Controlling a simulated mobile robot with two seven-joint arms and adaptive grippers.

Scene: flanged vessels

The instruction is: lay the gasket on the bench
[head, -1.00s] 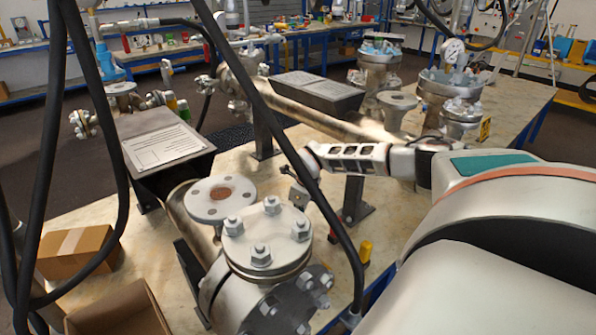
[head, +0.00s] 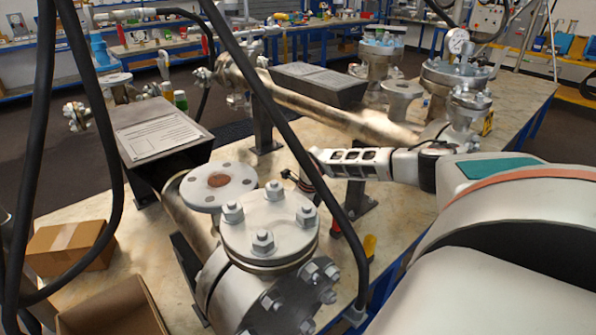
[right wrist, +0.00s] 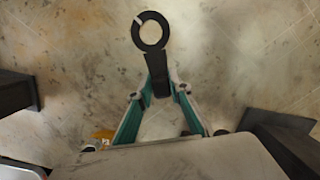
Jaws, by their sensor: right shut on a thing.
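The gasket (right wrist: 151,31) is a flat dark ring with a small pale gap or mark at its upper left and a dark straight tab. My right gripper (right wrist: 160,92) is shut on the tab in the right wrist view, with the ring pointing away from the fingers. The pale, stained bench top (right wrist: 225,60) lies below it; I cannot tell whether the ring touches it. In the head view my right gripper (head: 301,180) is over the bench (head: 105,205), between the two vessels and partly behind a black hose. The gasket is hard to make out there. My left gripper is not in view.
A bolted flanged vessel (head: 268,228) stands in front, with an open flange (head: 219,184) beside it. A long pipe vessel (head: 325,115) lies behind on dark supports (head: 355,200). Cardboard boxes (head: 70,246) are at the left. Dark blocks (right wrist: 15,92) flank the gripper.

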